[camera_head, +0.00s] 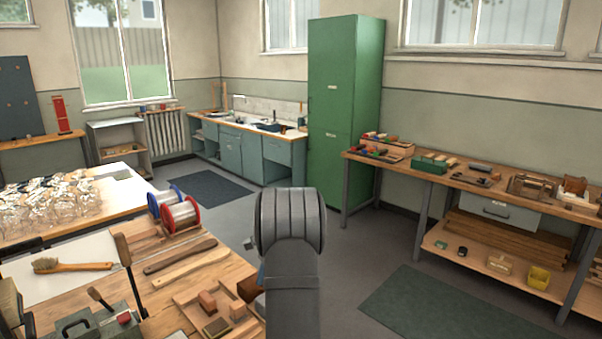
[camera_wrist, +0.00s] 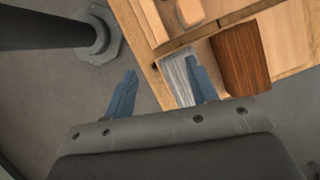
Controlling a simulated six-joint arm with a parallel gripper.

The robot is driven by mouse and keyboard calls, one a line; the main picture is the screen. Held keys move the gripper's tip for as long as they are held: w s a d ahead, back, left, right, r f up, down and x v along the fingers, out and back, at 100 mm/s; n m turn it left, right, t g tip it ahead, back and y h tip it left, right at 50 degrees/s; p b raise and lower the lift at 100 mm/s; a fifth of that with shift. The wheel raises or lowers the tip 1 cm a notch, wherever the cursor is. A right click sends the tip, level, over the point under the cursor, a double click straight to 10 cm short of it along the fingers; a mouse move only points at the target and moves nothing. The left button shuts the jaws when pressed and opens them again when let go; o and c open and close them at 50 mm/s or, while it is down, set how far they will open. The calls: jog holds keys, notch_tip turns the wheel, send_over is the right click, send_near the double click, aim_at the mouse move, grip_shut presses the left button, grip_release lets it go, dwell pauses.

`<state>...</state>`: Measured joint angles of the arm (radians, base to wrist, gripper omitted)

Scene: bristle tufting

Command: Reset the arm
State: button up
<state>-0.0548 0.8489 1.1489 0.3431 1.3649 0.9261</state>
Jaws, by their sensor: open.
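My gripper (camera_wrist: 160,82) shows in the wrist view with its two blue fingers spread wide apart and nothing between them. Its left finger is over the grey floor and its right finger overlaps a grey block near the corner of a wooden tray. In the head view my arm rises at the bottom middle, at the right end of the workbench (camera_head: 147,280), and hides most of the gripper. A dark brown wooden block (camera_wrist: 240,58) lies just right of the right finger in the wrist view.
On the workbench lie a brush (camera_head: 72,266), wire spools (camera_head: 180,215), long wooden handles (camera_head: 190,268) and a tray with small blocks (camera_head: 209,302). A green cabinet (camera_head: 335,110) stands at the back. A side bench (camera_head: 470,185) stands right. Open floor lies between.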

jog(key=shift+s+d+r+n+g+h, duration=0.1)
jog(key=shift+s+d+n+g+h, duration=0.1)
jog(key=shift+d+n, duration=0.35)
jog(key=shift+s+d+r+n+g+h, duration=0.1)
jog(key=shift+d+n+g, duration=0.15)
jog(key=shift+n, duration=0.5)
